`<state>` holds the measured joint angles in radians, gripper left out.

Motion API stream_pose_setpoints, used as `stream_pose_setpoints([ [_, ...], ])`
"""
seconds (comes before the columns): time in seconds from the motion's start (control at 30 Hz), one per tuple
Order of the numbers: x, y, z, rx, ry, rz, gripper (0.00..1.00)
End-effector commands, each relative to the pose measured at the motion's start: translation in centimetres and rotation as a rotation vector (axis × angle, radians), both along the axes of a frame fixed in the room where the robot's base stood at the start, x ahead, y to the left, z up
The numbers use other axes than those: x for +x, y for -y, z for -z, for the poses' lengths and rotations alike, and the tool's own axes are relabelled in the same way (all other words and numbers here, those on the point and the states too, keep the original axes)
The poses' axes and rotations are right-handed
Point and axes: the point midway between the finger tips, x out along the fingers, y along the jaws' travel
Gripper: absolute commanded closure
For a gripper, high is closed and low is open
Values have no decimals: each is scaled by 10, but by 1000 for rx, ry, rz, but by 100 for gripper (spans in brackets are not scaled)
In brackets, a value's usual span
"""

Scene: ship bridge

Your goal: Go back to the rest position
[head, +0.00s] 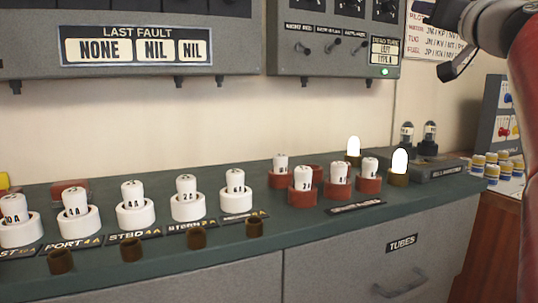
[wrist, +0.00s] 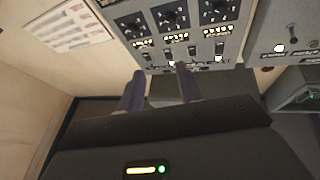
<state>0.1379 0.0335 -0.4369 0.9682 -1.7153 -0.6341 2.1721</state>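My gripper (wrist: 160,80) shows in the wrist view with its two dark fingers apart and nothing between them. Beyond the fingers is a grey panel (wrist: 205,45) with knobs and switches, which looks apart from them. In the head view, part of my gripper (head: 458,66) hangs at the top right, in front of the wall and a paper notice (head: 432,38). It is well above the green counter (head: 330,226) and touches nothing that I can see. The rest of my arm runs down the right edge.
White fuses in white holders (head: 187,206) and red holders (head: 302,196) stand on the counter, with empty brown sockets (head: 196,238) in front. Two lit lamps (head: 399,162) stand further right. Grey wall panels (head: 333,60) hang above. Air between counter and panels is clear.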

Motion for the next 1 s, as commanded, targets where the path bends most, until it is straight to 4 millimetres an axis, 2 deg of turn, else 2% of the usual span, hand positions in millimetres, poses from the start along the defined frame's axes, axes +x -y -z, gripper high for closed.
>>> stream_pose_setpoints([
  [0.17,-19,16,7,79,93,90,65],
  [0.27,-30,28,31,145,97,187,65],
  [0.37,-41,37,85,212,5,317,65],
  [0.47,-52,30,161,238,-184,417,65],
  [0.53,-61,19,213,227,-329,453,65],
  [0.6,-73,4,263,203,-477,464,65],
  [0.67,-85,-11,305,172,-603,458,65],
  [0.7,-95,-22,333,148,-686,447,65],
  [0.77,-111,-39,372,107,-808,421,65],
  [0.8,-123,-51,398,77,-888,396,65],
  [0.9,-157,-82,458,-7,-1074,315,65],
  [1.0,-191,-108,506,-84,-1228,222,65],
])
